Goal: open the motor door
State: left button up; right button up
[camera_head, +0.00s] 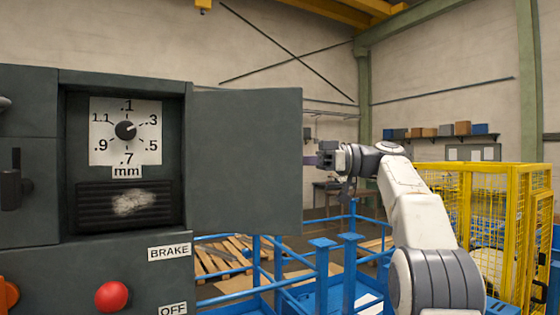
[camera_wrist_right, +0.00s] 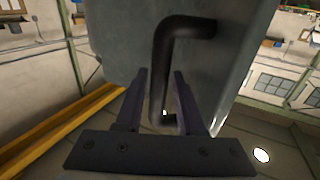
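A dark grey door (camera_head: 245,160) stands swung open on the right side of the cabinet opening. The opening shows a dial (camera_head: 125,131) marked in mm and a slatted vent (camera_head: 124,204) below it. My right gripper (camera_head: 318,160) is just beyond the door's free edge. In the right wrist view, the door (camera_wrist_right: 120,35) carries a black bent bar handle (camera_wrist_right: 162,70). The fingers of my right gripper (camera_wrist_right: 160,95) are apart, with the lower part of the handle between them. Contact with the handle cannot be made out. My left gripper is out of view.
A red button (camera_head: 111,296) and BRAKE and OFF labels are on the cabinet below. Another black handle (camera_head: 11,180) is on the cabinet's left part. Blue railings (camera_head: 322,270) stand below the door, and a yellow mesh cage (camera_head: 490,220) stands at the right.

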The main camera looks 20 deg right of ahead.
jog(key=shift+d, duration=0.15)
jog(key=p+v, duration=0.3)
jog(key=v, duration=0.7)
jog(key=shift+d, duration=0.15)
